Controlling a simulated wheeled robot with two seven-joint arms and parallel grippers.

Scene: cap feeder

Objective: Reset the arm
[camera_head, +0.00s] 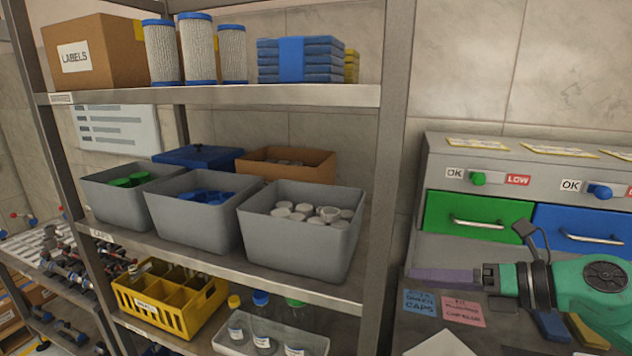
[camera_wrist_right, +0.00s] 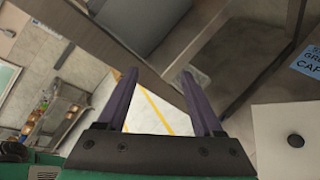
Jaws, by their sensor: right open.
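My right arm (camera_head: 600,300), green with a dark round joint, comes in from the right edge of the head view. Its right gripper (camera_head: 425,275) has purple fingers that point left, in front of the cap feeder and near the shelf's right post. In the right wrist view the gripper (camera_wrist_right: 160,72) shows two purple fingers spread apart with nothing between them. Floor with a yellow line shows through the gap. My left gripper is in neither view.
A shelf holds grey bins (camera_head: 305,240) with white, blue and green caps. The cap feeder (camera_head: 428,160) has green (camera_head: 470,222) and blue (camera_head: 580,240) drawers, both shut. A blue note (camera_head: 420,303) and a pink note (camera_head: 463,311) lie below the gripper. A yellow crate (camera_head: 170,318) stands lower left.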

